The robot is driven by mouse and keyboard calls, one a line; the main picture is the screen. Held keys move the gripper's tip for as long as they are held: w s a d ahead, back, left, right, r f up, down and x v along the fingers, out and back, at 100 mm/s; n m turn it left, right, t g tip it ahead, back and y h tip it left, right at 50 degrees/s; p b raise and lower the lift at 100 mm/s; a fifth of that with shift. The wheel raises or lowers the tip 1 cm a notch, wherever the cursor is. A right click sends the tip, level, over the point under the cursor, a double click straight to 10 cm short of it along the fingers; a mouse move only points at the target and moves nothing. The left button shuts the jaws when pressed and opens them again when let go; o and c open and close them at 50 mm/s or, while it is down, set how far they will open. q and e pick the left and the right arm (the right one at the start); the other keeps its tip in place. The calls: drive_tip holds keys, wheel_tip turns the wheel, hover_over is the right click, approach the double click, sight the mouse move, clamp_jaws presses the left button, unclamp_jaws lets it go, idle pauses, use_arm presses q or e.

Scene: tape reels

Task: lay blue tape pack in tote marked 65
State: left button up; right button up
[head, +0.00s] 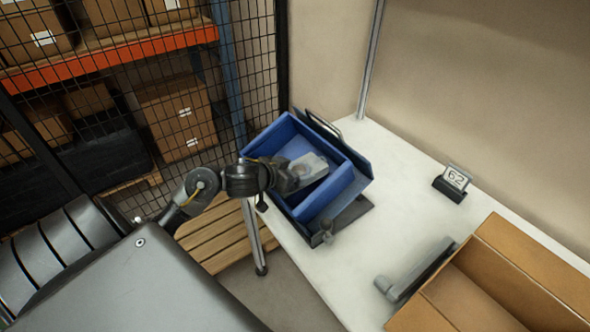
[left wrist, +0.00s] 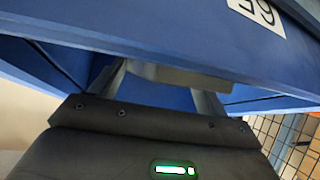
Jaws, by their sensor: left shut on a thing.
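A blue tote (head: 350,190) stands tilted in a dark holder at the table's left end. Its white label shows upside down in the left wrist view (left wrist: 258,12) and reads 65, partly cut off. My left gripper (head: 306,168) reaches over the tote's opening. In the left wrist view the fingers (left wrist: 165,85) point in past the tote's blue rim, shut on a pale tape pack (left wrist: 180,76). Most of the pack is hidden behind the rim, and I cannot make out any blue on it. My right gripper is not in view.
A small stand marked 62 (head: 453,183) is on the white table (head: 395,165). An open cardboard box (head: 510,285) is at the right, with a grey bar-like thing (head: 415,272) beside it. A wire mesh fence (head: 130,100) stands behind the tote at left.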

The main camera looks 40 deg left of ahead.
use_arm(q)
drive_tip(key=o, duration=1.1)
drive_tip(key=shift+r, duration=0.2)
drive_tip(key=p+v, duration=0.3)
drive_tip(key=v, duration=0.9)
drive_tip(key=shift+r, duration=0.45)
